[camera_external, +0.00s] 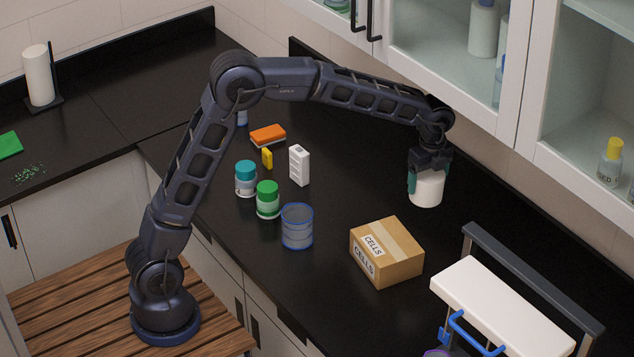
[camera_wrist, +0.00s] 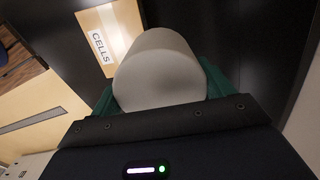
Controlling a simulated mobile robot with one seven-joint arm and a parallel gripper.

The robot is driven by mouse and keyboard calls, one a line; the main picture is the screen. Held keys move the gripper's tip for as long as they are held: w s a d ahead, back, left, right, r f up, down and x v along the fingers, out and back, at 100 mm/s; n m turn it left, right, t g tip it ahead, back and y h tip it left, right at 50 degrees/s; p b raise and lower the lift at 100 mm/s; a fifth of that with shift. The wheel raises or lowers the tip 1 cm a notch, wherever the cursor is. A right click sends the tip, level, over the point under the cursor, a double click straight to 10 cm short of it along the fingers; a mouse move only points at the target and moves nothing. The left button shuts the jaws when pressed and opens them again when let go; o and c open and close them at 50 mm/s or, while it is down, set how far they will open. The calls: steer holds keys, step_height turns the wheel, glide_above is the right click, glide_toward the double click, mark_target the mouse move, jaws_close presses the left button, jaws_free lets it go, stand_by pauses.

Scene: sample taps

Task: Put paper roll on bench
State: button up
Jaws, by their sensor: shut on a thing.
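The paper roll (camera_external: 426,188) is a short, plain white cylinder, upright over the black bench (camera_external: 350,195) at the right, behind the box. My gripper (camera_external: 429,172) is shut on it from above, with green fingers on its sides. In the wrist view the roll (camera_wrist: 158,75) fills the middle, between the green fingers of my gripper (camera_wrist: 160,95). I cannot tell whether its lower end touches the bench or hangs just above it. The roll's top is partly hidden by my gripper.
A cardboard CELLS box (camera_external: 388,252) stands in front of the roll. Glass cabinets (camera_external: 440,45) overhang behind. A white roll on a stand (camera_external: 39,76) is far left.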

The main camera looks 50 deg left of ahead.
steer(key=s+d+f+m, duration=0.15)
steer(key=d+m, duration=0.25)
steer(key=d, duration=1.1)
steer(key=s+d+m, duration=0.2)
steer(key=d+m, duration=0.1)
steer(key=d, duration=1.1)
steer(key=f, duration=1.9)
steer(key=shift+s, duration=0.2)
steer(key=shift+f, duration=0.15)
